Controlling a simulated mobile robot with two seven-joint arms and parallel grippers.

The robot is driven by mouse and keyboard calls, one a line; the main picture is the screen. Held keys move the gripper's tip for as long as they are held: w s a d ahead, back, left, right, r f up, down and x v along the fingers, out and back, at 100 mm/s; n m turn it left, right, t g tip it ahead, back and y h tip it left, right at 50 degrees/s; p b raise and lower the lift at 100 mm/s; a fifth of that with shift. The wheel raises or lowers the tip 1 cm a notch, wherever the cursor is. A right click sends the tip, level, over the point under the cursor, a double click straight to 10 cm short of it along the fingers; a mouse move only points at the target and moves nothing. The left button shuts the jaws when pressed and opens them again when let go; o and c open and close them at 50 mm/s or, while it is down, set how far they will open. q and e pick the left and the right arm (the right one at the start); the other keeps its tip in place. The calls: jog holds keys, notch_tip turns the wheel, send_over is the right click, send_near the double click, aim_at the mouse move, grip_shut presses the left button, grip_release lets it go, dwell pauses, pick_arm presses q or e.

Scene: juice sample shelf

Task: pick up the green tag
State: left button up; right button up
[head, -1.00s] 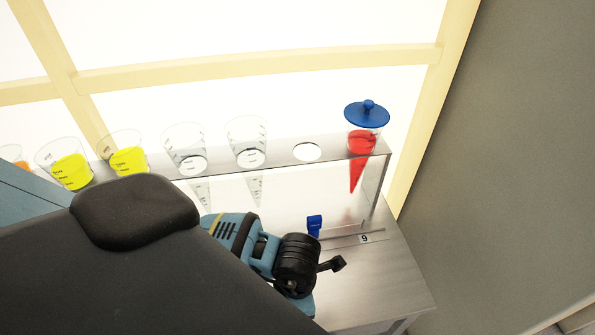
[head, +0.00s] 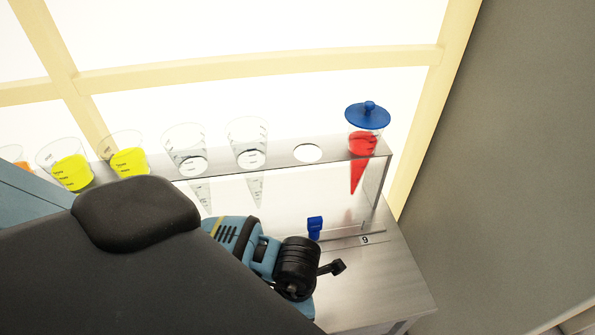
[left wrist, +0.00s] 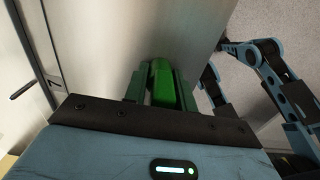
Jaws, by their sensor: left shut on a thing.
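The green tag (left wrist: 163,84) shows in the left wrist view as a bright green upright piece between the two darker green-tinted fingers. My left gripper (left wrist: 161,88) is shut on it. The fingers cover its sides, and its far end is against a pale grey background. I cannot tell whether it touches anything there. In the head view neither the green tag nor the left gripper's fingers can be made out; my dark arm fills the lower left. My right gripper's fingers are not seen in either view.
A metal rack (head: 283,153) holds clear cones, yellow-filled cones and a red-filled cone (head: 360,145) with a blue lid (head: 368,115). A blue tag (head: 314,228) stands near the label 9 (head: 365,240). The metal table (head: 395,285) is bare at the front right.

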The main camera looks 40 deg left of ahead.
pick_arm(q)
jog(key=shift+r, duration=0.6)
notch_tip(320, 180, up, 2)
jog(key=shift+r, duration=0.2)
jog(key=s+d+r, duration=0.1)
jog(key=s+d, duration=0.9)
jog(key=s, duration=0.2)
jog(key=shift+d+r, duration=0.2)
jog(key=w+a+r+m, duration=0.6)
jog(key=w+m, duration=0.3)
jog(key=m, duration=0.5)
jog(key=w+a+r+m, duration=0.6)
jog(key=w+r+m, duration=0.2)
jog(key=m, duration=0.5)
jog(key=shift+w+a+r+m, duration=0.25)
jog(key=shift+w+m, duration=0.15)
jog(key=shift+w, duration=0.35)
jog(key=shift+f, duration=0.1)
